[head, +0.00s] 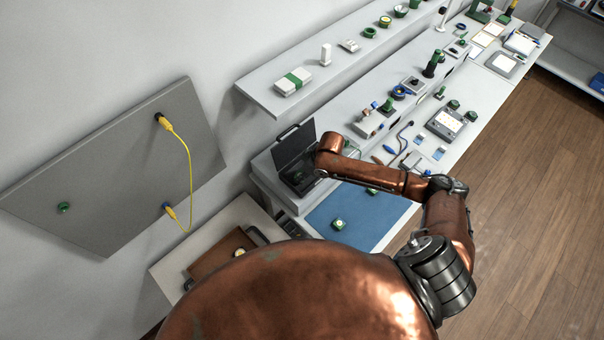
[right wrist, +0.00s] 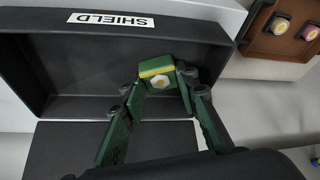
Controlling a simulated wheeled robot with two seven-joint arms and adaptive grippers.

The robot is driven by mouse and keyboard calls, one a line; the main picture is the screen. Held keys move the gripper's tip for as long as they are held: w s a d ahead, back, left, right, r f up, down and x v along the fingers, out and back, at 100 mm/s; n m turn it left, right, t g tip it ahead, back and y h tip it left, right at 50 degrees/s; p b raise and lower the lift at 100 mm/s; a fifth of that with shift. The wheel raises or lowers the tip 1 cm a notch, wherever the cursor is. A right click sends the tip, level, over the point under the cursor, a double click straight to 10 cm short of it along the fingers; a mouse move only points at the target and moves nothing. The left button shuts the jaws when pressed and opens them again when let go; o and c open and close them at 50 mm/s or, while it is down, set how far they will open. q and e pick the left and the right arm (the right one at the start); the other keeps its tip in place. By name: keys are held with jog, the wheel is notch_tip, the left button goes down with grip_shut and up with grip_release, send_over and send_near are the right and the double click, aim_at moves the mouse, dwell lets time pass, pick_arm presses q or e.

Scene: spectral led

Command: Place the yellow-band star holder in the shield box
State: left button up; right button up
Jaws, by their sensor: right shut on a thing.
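The yellow-band star holder (right wrist: 157,72) is a small green block with a yellow stripe and a pale round face. My right gripper (right wrist: 160,82) is shut on it, with a green finger on each side. The dark shield box (right wrist: 60,59), labelled SHIELD, surrounds the holder in the right wrist view. I cannot tell whether the holder touches the floor of the box. In the head view the open box (head: 291,147) stands on the left part of the bench with its lid raised. My right arm reaches over it and partly hides it. My left gripper is not in view.
A blue mat (head: 375,213) with small green holders lies right of the box. A brown tray (right wrist: 262,42) with round pieces is close by. A shelf (head: 262,88) runs above the bench. A wall panel (head: 110,180) carries a yellow cable (head: 190,165).

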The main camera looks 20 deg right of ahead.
jog(key=o, duration=1)
jog(key=shift+f, duration=0.1)
jog(key=b+v, duration=0.1)
jog(key=v, duration=1.1)
